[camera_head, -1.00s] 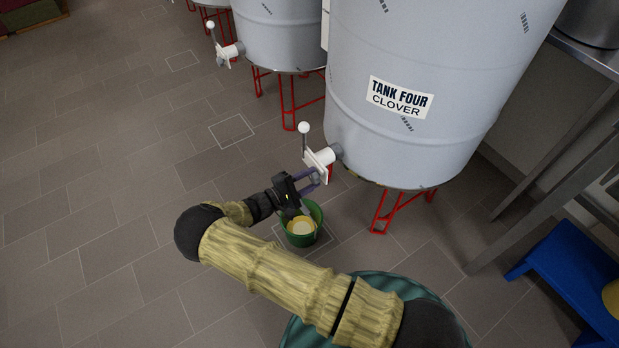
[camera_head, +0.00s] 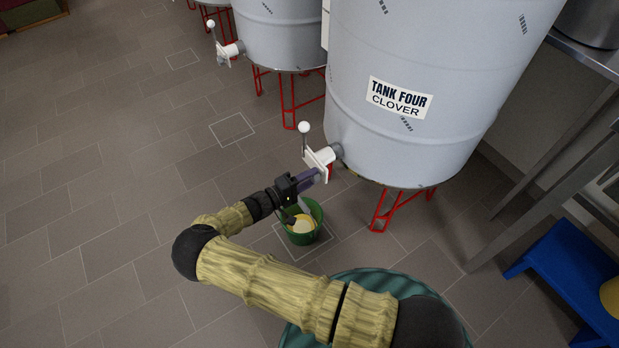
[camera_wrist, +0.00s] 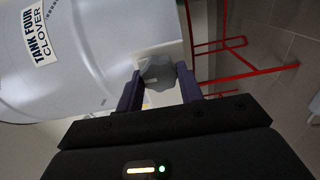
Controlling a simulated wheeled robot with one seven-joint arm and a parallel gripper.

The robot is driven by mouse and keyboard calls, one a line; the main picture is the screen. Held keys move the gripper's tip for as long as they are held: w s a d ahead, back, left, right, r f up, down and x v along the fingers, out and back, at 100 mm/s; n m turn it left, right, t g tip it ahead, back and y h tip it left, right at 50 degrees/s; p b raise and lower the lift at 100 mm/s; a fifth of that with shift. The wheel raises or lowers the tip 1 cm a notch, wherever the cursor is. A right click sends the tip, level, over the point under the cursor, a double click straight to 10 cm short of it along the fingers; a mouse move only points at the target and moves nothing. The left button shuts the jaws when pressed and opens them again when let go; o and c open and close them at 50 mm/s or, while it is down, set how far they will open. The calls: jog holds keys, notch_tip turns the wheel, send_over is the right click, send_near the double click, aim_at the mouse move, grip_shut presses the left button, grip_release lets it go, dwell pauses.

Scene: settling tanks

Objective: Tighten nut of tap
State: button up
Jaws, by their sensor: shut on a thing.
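The white tap (camera_head: 319,157) sticks out low from the grey tank labelled TANK FOUR CLOVER (camera_head: 385,60). Its lever stands up with a white ball knob (camera_head: 304,127). My gripper (camera_head: 315,176) is at the front of the tap, just above the green bucket. In the wrist view the purple fingers of my gripper (camera_wrist: 158,88) stand on both sides of the grey faceted nut (camera_wrist: 158,73) and are shut on it. The white plate of the tap shows behind the nut. The nut is mostly hidden by my fingers in the head view.
A green bucket (camera_head: 289,236) with something yellow in it stands on the floor under the tap. Red tank legs (camera_head: 397,208) are to the right. A blue step stool (camera_head: 565,258) and a metal table (camera_head: 560,150) stand farther right. Floor on the left is clear.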

jog(key=o, duration=1)
jog(key=p+v, duration=0.1)
jog(key=v, duration=1.6)
jog(key=shift+s+a, duration=0.2)
